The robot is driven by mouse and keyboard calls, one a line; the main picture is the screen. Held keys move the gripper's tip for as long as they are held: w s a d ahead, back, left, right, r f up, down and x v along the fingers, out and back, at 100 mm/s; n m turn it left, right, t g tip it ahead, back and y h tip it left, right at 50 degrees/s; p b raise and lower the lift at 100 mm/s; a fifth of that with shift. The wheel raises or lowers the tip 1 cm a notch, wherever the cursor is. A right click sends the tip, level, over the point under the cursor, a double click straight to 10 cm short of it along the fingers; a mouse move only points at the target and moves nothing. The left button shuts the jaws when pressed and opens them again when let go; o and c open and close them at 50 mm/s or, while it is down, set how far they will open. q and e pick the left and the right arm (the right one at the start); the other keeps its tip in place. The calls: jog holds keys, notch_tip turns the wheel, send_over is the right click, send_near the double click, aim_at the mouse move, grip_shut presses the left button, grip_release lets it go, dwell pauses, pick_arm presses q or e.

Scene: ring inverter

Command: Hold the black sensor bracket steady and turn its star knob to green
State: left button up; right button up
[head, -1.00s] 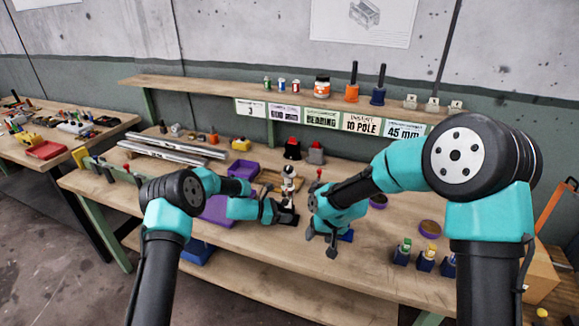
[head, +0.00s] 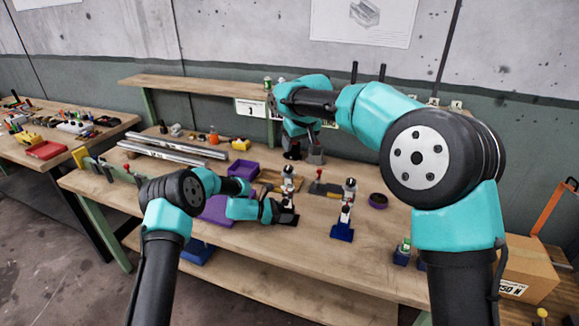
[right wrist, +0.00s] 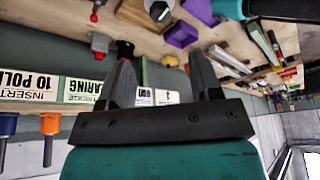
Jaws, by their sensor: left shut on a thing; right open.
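The black sensor bracket (head: 287,219) stands on the bench near the middle of the head view. A white and dark sensor part (head: 289,185) rises above it. My left gripper (head: 276,212) is shut on the bracket low down, from the left. The star knob is too small to tell apart, and so is any green mark. My right gripper (right wrist: 165,68) is open and empty in the right wrist view. In the head view it is above the back of the bench, by the shelf, well apart from the bracket, its fingers mostly hidden by my wrist.
A similar bracket on a blue base (head: 342,232) stands to the right. A purple tray (head: 216,209) lies left, partly behind my left arm. Red-and-black and grey items (head: 316,156) stand below the shelf (head: 180,86). Bare bench lies in front.

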aim_at(289, 167)
pick_arm(q)
jog(key=c, duration=0.3)
pick_arm(e)
jog(key=x, duration=1.2)
jog(key=shift+c, duration=0.3)
jog(key=c, duration=0.9)
